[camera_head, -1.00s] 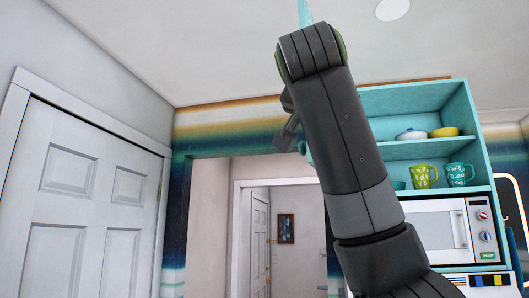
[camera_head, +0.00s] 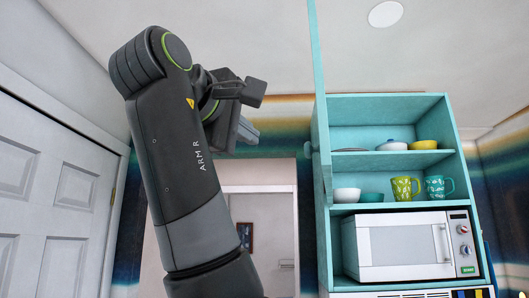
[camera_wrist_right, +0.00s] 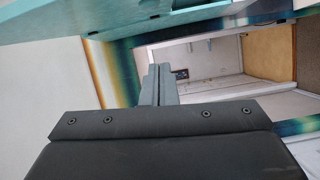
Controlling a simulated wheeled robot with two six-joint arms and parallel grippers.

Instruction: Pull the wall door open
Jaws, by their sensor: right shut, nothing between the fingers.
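A teal wall cabinet (camera_head: 390,103) stands with its front open and its shelves showing. Its teal door (camera_head: 318,90) stands swung out toward me, seen almost edge-on, with a round knob (camera_head: 308,149) on its left side. My right gripper (camera_head: 250,132) is left of the door and apart from it, with its fingers shut and empty. The shut grey fingers also show in the right wrist view (camera_wrist_right: 158,86), where a teal panel (camera_wrist_right: 85,28) crosses the top. My left gripper is not in view.
Bowls and mugs (camera_head: 402,187) stand on the cabinet shelves, above a white microwave (camera_head: 405,247). A white panelled room door (camera_head: 50,195) is at the left. A doorway (camera_head: 262,215) opens behind my right arm.

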